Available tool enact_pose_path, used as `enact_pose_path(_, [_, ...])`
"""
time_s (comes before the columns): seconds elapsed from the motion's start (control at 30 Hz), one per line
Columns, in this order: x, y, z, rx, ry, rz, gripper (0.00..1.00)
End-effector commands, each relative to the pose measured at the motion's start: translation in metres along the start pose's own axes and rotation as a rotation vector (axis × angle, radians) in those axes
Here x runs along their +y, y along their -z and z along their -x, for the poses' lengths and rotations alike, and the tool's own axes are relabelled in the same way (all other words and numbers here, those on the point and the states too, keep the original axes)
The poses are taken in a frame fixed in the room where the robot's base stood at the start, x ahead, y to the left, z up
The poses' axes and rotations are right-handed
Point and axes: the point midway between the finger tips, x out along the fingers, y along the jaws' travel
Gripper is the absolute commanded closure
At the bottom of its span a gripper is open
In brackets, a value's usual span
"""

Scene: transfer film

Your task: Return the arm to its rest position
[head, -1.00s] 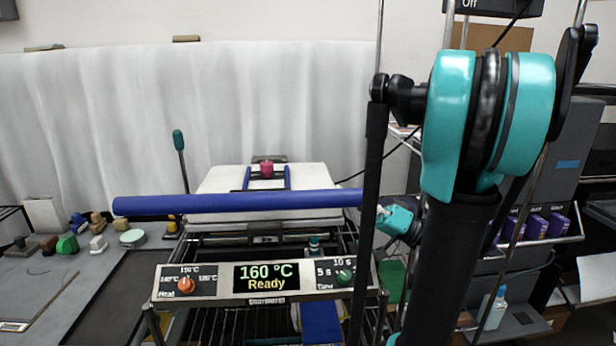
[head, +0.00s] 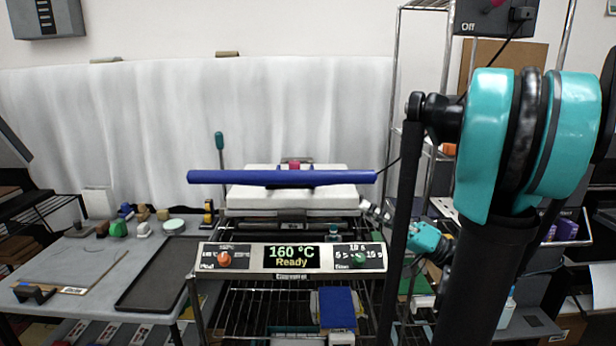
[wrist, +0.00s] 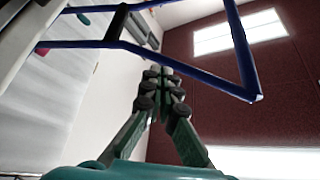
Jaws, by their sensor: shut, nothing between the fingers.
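My teal and black arm fills the right side of the head view. The press's front panel (head: 290,258) reads 160 °C Ready.
A grey table (head: 60,270) at left holds a black tray (head: 165,272) and several small items. A wire rack (head: 260,310) under the press holds blue pieces. Shelves stand at right behind my arm. A grey control box (head: 490,18) hangs at upper right.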

Motion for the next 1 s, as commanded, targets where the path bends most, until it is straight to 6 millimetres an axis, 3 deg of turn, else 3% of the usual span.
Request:
enact_pose_path(0.37, [0.025, -0.031, -0.012, -0.097, -0.119, -0.098, 1.0])
enact_pose_path(0.57, [0.048, -0.064, -0.018, -0.191, -0.241, -0.182, 1.0])
enact_pose_path(0.83, [0.092, -0.135, -0.008, -0.385, -0.533, -0.312, 1.0])
enact_pose_path(1.0, [0.123, -0.191, 0.029, -0.551, -0.837, -0.356, 1.0])
